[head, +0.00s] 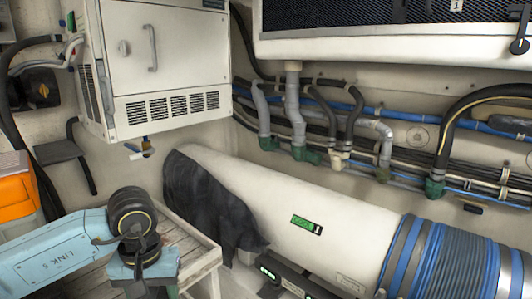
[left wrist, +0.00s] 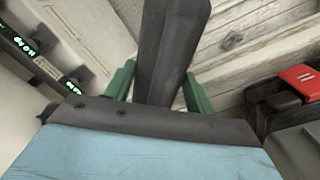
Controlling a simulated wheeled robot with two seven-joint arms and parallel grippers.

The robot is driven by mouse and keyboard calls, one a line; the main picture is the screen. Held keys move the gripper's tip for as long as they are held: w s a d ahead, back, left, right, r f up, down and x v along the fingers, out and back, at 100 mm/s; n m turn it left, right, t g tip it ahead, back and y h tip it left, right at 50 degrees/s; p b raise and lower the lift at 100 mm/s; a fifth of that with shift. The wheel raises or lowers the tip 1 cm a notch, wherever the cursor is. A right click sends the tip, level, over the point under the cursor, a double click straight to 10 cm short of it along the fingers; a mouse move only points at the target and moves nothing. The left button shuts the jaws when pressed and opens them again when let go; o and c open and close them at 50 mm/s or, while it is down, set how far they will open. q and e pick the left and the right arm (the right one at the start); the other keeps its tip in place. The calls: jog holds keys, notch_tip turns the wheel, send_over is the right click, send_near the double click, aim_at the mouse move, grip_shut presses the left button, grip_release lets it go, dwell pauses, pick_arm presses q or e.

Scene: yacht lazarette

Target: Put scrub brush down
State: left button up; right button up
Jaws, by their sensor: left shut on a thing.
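My left gripper (left wrist: 160,88) shows its two green fingers in the left wrist view. They are shut on a dark grey, long object between them, which I take to be the scrub brush (left wrist: 172,45). It reaches up to the top edge of that view, and its bristles cannot be made out. In the head view the left gripper (head: 147,272) is low at the left, over the pale slatted wooden surface, at the bottom edge of the picture. The brush cannot be made out there. My right gripper is in neither view.
The wooden slatted bench (head: 203,262) has a raised edge. A large white cylinder (head: 275,195) with a dark cloth (head: 205,195) lies right of it. A white cabinet (head: 165,60) hangs behind. An orange case (head: 15,190) is at left. A black case with red latch (left wrist: 298,78) shows in the wrist view.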

pick_arm(q)
jog(key=shift+s+d+f+m, duration=0.15)
jog(key=shift+s+d+m, duration=0.2)
jog(key=shift+s+m, duration=0.4)
jog(key=w+a+r+n+p, duration=0.4)
jog(key=w+a+r+n, duration=0.6)
jog(key=w+a+n, duration=0.35)
jog(key=shift+n, duration=0.4)
jog(key=shift+w+a+f, duration=0.1)
jog(key=shift+w+f, duration=0.05)
jog(key=shift+f, duration=5.05)
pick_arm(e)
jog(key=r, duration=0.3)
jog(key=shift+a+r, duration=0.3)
pick_arm(q)
jog(key=shift+f+b, duration=0.45)
jog(key=shift+b, duration=0.1)
jog(key=o, duration=1.2)
jog(key=shift+c, duration=0.2)
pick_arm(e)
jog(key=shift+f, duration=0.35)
